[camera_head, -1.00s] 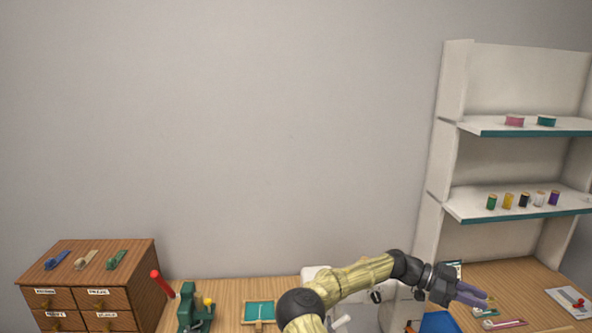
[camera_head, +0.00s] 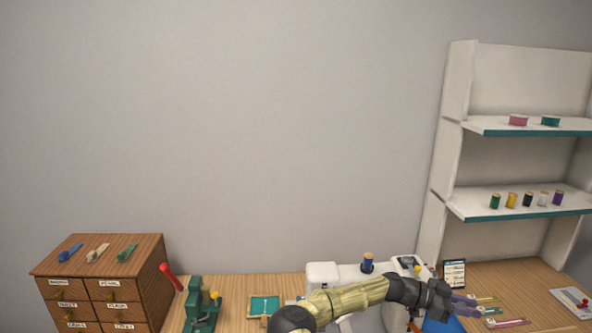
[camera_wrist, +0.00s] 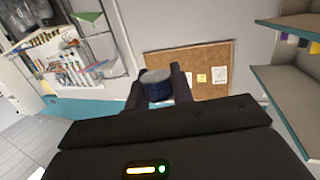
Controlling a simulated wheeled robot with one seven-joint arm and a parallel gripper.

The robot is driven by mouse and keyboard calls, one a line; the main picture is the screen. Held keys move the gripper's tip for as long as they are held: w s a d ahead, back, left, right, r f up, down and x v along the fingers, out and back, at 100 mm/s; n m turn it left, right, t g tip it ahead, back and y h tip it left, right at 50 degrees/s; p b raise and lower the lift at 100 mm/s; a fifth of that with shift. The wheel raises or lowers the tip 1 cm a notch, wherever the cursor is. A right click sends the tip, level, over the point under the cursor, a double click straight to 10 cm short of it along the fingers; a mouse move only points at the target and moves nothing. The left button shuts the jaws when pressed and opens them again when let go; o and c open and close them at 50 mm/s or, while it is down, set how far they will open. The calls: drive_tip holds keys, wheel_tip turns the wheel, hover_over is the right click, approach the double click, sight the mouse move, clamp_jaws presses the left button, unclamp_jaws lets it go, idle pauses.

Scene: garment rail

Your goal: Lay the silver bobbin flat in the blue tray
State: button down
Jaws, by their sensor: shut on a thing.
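My gripper (camera_head: 466,305) is at the lower right of the head view, stretched to the right over the desk. In the wrist view its two dark fingers (camera_wrist: 158,92) are shut on a short cylinder, which I take to be the silver bobbin (camera_wrist: 156,77). Its end is grey and its side is dark blue. I cannot make it out in the head view. A blue patch, seemingly the blue tray (camera_head: 439,325), shows below and left of the fingertips, partly hidden by my arm and cut by the frame edge.
A white sewing machine (camera_head: 322,275) with a blue spool (camera_head: 367,262) stands behind my arm. A white shelf unit (camera_head: 455,85) with spools rises behind at right. Flat cards (camera_head: 508,323) lie right of the gripper. A wooden drawer cabinet (camera_head: 100,258) stands at left.

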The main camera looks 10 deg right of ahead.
drive_tip(key=w+a+f+n+t+y, duration=0.1)
drive_tip(key=w+a+f+n+t, duration=0.5)
drive_tip(key=f+t, duration=0.25)
drive_tip(key=w+a+f+n+t, duration=0.5)
drive_tip(key=a+f+n+t, duration=0.1)
drive_tip(key=a+f+t, duration=0.25)
drive_tip(key=s+a+f+n+t+y, duration=0.1)
drive_tip(key=a+n+y, duration=0.4)
drive_tip(key=a, duration=0.7)
drive_tip(key=s+a+n+t+y, duration=0.4)
drive_tip(key=a+y, duration=0.4)
drive_tip(key=a, duration=0.4)
drive_tip(key=shift+s+a+f+n+t+y, duration=0.35)
drive_tip(key=shift+n+t, duration=0.15)
drive_tip(key=shift+n, duration=0.5)
drive_tip(key=s+f, duration=0.4)
drive_tip(key=f, duration=0.1)
drive_tip(key=shift+s+f, duration=0.2)
drive_tip(key=shift+f, duration=0.05)
